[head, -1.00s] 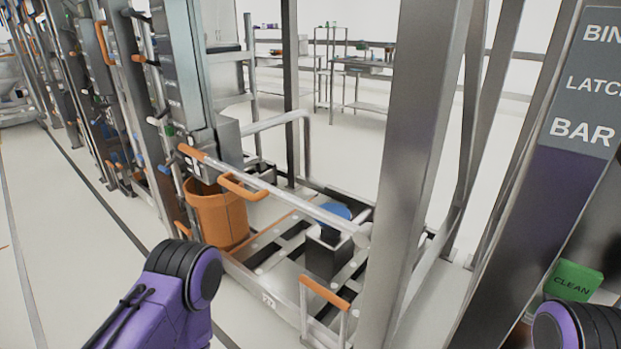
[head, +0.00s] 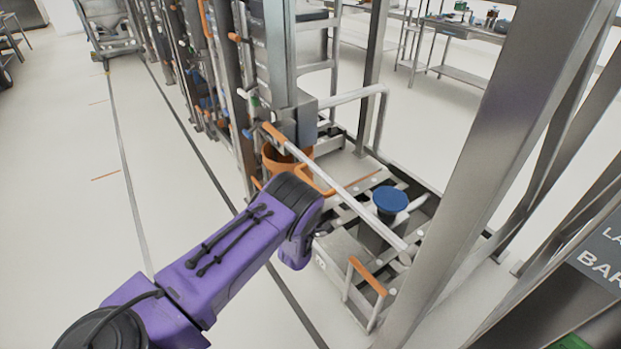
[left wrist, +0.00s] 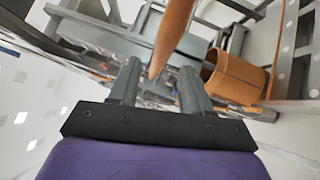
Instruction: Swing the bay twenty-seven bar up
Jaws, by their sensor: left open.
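The bar (head: 345,183) is a white tube with an orange tip (head: 272,133) and an orange side handle. It slopes low across the front of the bay, its right end by the upright post. My left arm covers part of the handle in the head view. My left gripper (left wrist: 159,68) is open in the left wrist view. A tapered orange grip (left wrist: 172,38) reaches down between its fingertips, apparently not clamped; I cannot tell if it touches. In the head view my left gripper is hidden behind my wrist. My right gripper is not in view.
An orange bin (head: 283,158) stands behind the bar; it also shows in the left wrist view (left wrist: 238,78). A blue round-topped piece (head: 390,199) and an orange-topped rail (head: 368,276) are close by. A steel post (head: 490,170) rises right. Floor at left is clear.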

